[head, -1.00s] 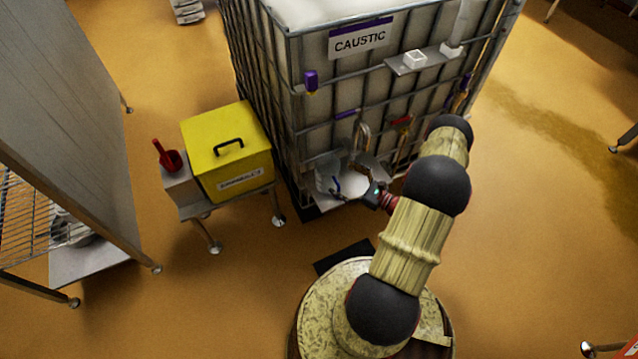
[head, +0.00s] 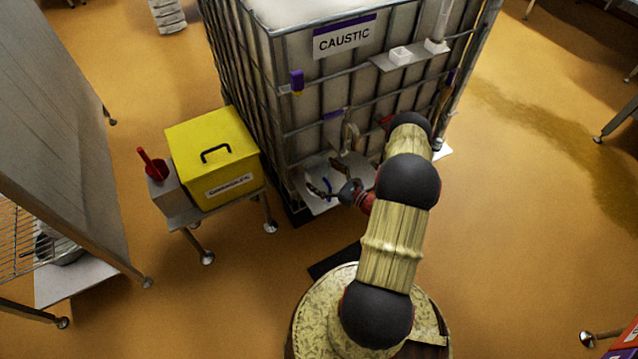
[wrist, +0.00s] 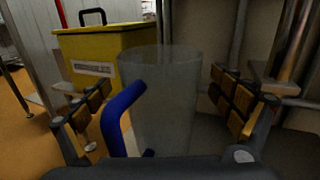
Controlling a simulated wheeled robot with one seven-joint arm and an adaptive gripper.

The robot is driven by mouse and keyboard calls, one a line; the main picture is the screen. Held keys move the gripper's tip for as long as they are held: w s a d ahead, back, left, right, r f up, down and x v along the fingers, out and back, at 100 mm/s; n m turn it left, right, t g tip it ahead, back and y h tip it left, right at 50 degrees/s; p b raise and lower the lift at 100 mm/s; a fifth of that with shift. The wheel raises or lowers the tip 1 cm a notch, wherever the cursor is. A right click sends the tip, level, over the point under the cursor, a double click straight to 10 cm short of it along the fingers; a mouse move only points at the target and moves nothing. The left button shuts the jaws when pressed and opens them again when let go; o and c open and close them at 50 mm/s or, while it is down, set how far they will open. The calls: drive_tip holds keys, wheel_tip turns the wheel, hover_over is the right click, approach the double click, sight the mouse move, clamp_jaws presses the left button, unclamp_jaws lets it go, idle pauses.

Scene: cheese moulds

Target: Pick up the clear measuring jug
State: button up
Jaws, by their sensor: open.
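The clear measuring jug (wrist: 172,95) stands upright in the middle of the wrist view, see-through, with a blue handle (wrist: 122,115) on its left. In the head view the jug (head: 316,172) shows small and partly covered at the low front shelf of the caustic tank. My gripper (wrist: 165,104) is open, with one padded finger on each side of the jug and visible gaps beside it. In the head view my gripper (head: 326,190) reaches in from the right at the jug. The jug's base is hidden behind my gripper's body in the wrist view.
The caged tank labelled CAUSTIC (head: 345,75) rises behind the jug. Pipework (wrist: 285,50) is close on the right in the wrist view. The floor right of the tank is clear.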

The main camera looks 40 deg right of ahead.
drive_tip(key=c, duration=0.3)
drive_tip(key=c, duration=1)
